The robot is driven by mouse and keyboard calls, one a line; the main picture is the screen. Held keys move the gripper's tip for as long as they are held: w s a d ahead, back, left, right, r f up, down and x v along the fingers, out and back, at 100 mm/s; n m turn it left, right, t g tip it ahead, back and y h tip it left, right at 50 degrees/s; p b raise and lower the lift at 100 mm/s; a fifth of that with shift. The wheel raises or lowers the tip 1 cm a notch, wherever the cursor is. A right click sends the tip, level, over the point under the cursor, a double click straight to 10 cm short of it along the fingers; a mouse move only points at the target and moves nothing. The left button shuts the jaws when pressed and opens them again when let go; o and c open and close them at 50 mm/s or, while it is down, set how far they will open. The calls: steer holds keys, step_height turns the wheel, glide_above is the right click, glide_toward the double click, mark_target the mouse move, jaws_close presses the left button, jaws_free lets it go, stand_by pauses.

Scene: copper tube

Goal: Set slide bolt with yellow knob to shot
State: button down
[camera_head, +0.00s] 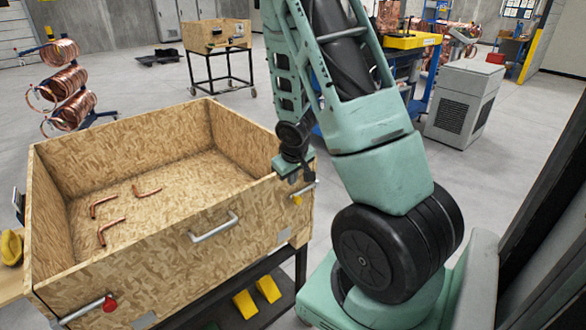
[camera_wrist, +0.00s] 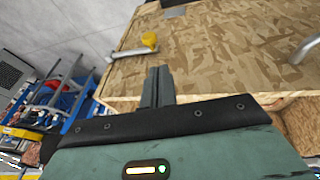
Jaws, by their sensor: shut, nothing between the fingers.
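The slide bolt (camera_head: 307,188) is a grey metal rod on the front wall of the wooden crate (camera_head: 165,255), near its right corner. Its yellow knob (camera_head: 297,199) hangs down at the rod's left part. In the wrist view the yellow knob (camera_wrist: 149,40) shows just beyond the fingertips, with the grey rod (camera_wrist: 130,53) reaching to the board's left edge. My gripper (camera_head: 306,176) is at the crate's right corner, just above the bolt. Its fingers are together and empty in the wrist view (camera_wrist: 158,70), apart from the knob. The bolt's far end is unclear.
A second bolt with a red knob (camera_head: 109,303) is at the front wall's left end. A grey handle (camera_head: 214,227) sticks out between the bolts. Several copper pipe pieces (camera_head: 103,207) lie inside the crate. Open floor (camera_head: 345,205) shows right of the crate.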

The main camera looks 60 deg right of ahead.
steer(key=v, duration=0.4)
steer(key=shift+r, duration=0.2)
stand_by(0.5)
steer(key=a+r+n+y+b, duration=0.25)
steer(key=a+n+b, duration=0.2)
steer(key=a, duration=2.25)
steer(key=s+a+n+g+y+b, duration=0.1)
steer(key=s+a+n, duration=0.5)
steer(key=s+a, duration=0.9)
steer(key=shift+s+a+r+g+b, duration=0.35)
steer(key=shift+r+g+b, duration=0.1)
steer(key=shift+g, duration=0.45)
